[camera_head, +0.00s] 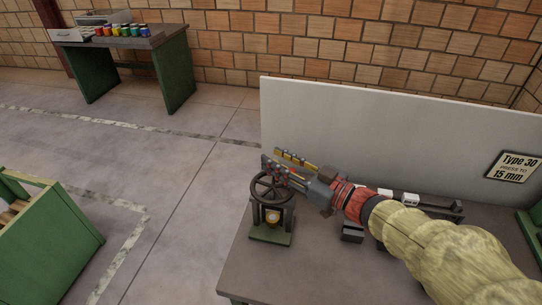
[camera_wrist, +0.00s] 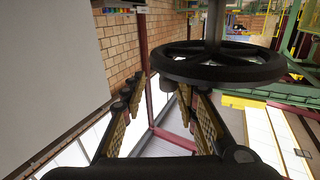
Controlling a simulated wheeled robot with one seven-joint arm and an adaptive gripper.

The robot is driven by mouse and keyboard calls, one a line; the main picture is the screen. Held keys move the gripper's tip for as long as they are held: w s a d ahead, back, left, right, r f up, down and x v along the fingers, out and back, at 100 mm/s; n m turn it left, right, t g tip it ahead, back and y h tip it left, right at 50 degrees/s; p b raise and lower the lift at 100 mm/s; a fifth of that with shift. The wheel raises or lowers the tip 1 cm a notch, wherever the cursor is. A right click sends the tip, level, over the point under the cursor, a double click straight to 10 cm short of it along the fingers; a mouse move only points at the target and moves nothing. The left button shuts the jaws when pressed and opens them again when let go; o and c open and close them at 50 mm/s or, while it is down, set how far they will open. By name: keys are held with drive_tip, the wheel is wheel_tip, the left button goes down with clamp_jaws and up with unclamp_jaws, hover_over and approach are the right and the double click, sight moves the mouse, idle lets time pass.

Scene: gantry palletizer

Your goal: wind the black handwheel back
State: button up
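The black handwheel (camera_head: 269,187) lies flat on top of a small green-based press (camera_head: 270,238) on the grey table. In the wrist view the spoked wheel (camera_wrist: 215,73) fills the upper right, with its shaft rising from the middle. My gripper (camera_head: 272,157) reaches in from the right, with its fingers at the far side of the wheel. In the wrist view my gripper (camera_wrist: 160,92) is open, with a clear gap and nothing held. Its right finger is close to the rim; I cannot tell whether they touch.
A pale panel (camera_head: 350,125) stands behind the table (camera_head: 240,268). A sign (camera_head: 515,167) on it reads "Type 30 press to 15 mm". Small dark blocks (camera_head: 352,233) lie under my arm. A green crate (camera_head: 50,235) stands at left; a bench (camera_head: 125,42) with coloured jars is far off.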

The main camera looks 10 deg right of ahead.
drive_tip(key=shift+s+d+p, duration=0.25)
drive_tip(key=shift+s+d, duration=0.2)
drive_tip(key=shift+d, duration=0.3)
drive_tip(key=shift+s+d+p, duration=0.25)
drive_tip(key=shift+s+d, duration=0.15)
drive_tip(key=shift+d, duration=0.3)
drive_tip(key=shift+p, duration=0.35)
drive_tip(key=shift+o, duration=0.5)
